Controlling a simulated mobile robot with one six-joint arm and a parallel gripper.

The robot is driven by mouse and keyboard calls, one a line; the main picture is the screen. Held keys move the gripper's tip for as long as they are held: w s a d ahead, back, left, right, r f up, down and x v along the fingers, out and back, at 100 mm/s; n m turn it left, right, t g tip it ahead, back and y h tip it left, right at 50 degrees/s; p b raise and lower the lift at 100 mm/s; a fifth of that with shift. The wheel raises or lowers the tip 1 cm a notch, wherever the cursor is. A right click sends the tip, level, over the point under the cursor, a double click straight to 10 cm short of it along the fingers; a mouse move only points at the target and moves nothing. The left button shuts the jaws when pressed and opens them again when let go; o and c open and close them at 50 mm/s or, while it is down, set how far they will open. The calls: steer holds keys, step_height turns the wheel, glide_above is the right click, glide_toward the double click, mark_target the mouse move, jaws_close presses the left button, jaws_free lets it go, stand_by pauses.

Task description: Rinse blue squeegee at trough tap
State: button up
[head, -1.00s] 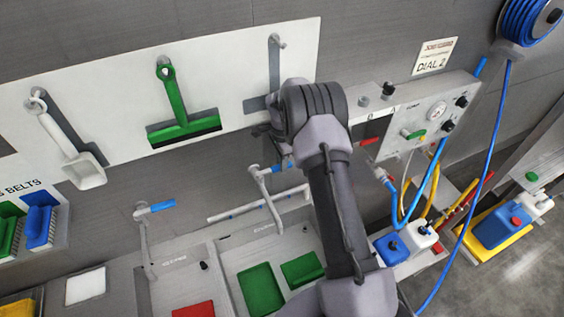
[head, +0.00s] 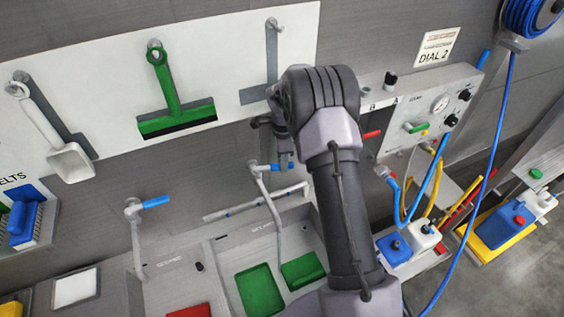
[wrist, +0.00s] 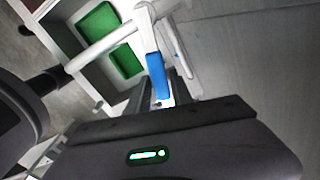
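No blue squeegee can be made out in either view. A squeegee-shaped grey silhouette (head: 258,95) under a hook on the white board has no tool on it. The right trough tap (head: 262,190) is a pale bent pipe with a blue lever (head: 283,167). My gripper (head: 284,158) points down at this lever. In the wrist view the blue lever (wrist: 158,76) lies between my two fingers (wrist: 162,92). The fingers are apart with the lever close to both; whether they press on it is unclear. No water is visible.
A second tap (head: 135,225) with a blue lever stands left. A green squeegee (head: 170,90) and a white scoop (head: 70,160) hang on the board. Green items (head: 260,290) lie in the right trough. A control panel (head: 430,115), hoses and jugs (head: 395,248) are at the right.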

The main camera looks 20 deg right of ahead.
steer(key=shift+o, duration=1.2)
steer(key=shift+r, duration=0.25)
step_height(320, 180, up, 12)
steer(key=b, duration=0.1)
steer(key=shift+f+b, duration=0.2)
steer(key=shift+b, duration=0.2)
steer(key=shift+o, duration=0.6)
steer(key=shift+f, duration=0.1)
